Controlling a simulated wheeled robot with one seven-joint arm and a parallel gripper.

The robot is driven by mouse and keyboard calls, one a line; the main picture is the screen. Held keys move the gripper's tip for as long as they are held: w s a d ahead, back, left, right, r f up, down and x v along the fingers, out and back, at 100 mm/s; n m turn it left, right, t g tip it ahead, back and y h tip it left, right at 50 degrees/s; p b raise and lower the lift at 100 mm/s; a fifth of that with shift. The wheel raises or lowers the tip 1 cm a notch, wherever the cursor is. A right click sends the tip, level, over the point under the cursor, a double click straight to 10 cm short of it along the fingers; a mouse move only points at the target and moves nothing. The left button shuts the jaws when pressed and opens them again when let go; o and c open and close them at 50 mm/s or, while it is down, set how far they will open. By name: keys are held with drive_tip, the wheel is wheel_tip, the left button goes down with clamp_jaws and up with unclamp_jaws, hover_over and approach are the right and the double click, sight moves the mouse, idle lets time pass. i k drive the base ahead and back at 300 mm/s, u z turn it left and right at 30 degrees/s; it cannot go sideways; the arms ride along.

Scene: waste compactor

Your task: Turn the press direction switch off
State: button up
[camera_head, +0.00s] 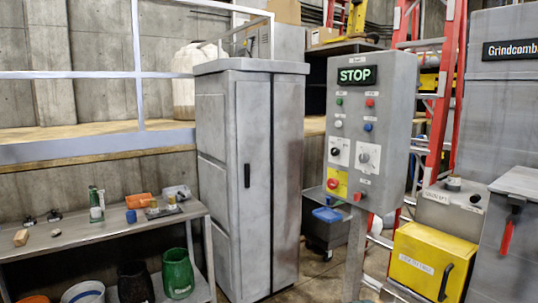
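A grey control panel (391,120) stands on a post right of the middle. Its display (356,76) reads STOP in green. Two rotary switches sit on white plates in the panel's middle: a black-knobbed one (336,151) at left and a grey-knobbed one (368,156) at right. Their labels are too small to read, so I cannot tell which is the press direction switch, nor its setting. Green, red, white and blue buttons are above them. A red emergency stop button (333,184) on a yellow plate is below. My gripper is not in view.
A tall grey cabinet (232,150) stands left of the panel. A metal workbench (110,232) with tools is at the far left, with buckets below. Right of the panel are a red ladder (449,90), a yellow box (425,262) and a grey machine (500,130). Some floor shows between cabinet and panel.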

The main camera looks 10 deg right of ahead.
sight(335, 150)
drive_tip(key=u, duration=0.5)
drive_tip(key=i, duration=3.45)
drive_tip(key=z, duration=3.75)
